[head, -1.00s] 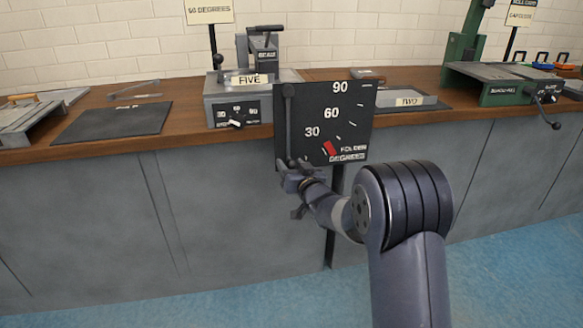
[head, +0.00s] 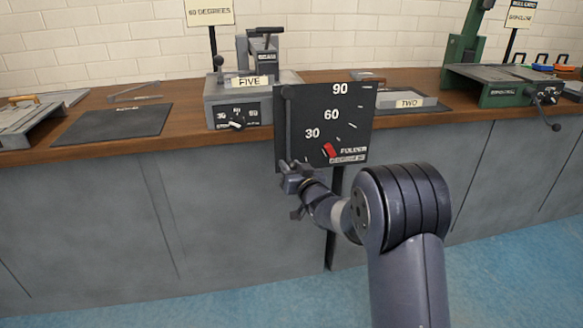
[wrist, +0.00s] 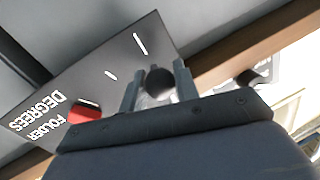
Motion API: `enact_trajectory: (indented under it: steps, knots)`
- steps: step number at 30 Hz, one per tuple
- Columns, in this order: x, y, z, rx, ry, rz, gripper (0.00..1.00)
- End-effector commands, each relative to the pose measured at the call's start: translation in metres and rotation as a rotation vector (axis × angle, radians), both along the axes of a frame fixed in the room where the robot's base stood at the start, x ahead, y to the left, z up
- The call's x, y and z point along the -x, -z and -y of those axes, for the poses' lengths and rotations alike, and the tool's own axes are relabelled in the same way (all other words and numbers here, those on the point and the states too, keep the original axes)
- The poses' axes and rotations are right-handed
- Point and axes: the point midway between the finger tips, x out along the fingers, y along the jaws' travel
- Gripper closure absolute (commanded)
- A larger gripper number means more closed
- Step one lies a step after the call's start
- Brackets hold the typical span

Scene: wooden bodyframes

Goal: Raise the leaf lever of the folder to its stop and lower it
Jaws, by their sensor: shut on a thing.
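The folder's dark dial board (head: 350,110) stands in front of the bench, marked 30, 60 and 90; it also shows in the wrist view (wrist: 100,85). Its red pointer (head: 330,150) sits low, below the 30 mark, and is seen in the wrist view (wrist: 84,112). A dark grey lever bar (head: 288,125) stands nearly upright along the board's left edge. My gripper (head: 290,170) is at the bar's lower end. In the wrist view my gripper (wrist: 157,80) is shut on a dark round lever knob (wrist: 160,82) between its fingers. The lever's joint is hidden.
Behind the board, a grey machine labelled FIVE (head: 248,82) with a small dial stands on the wooden bench (head: 190,112). A block labelled TWO (head: 408,103) is to its right. A green machine (head: 500,88) stands farther right. The blue floor is clear.

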Motion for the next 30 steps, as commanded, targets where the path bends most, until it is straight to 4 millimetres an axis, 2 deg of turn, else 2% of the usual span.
enact_trajectory:
  steps: [11,30]
  knots:
    - [-0.002,-0.001,0.008,0.034,0.002,0.01,1.0]
    - [-0.023,-0.021,0.082,0.404,0.005,0.116,1.0]
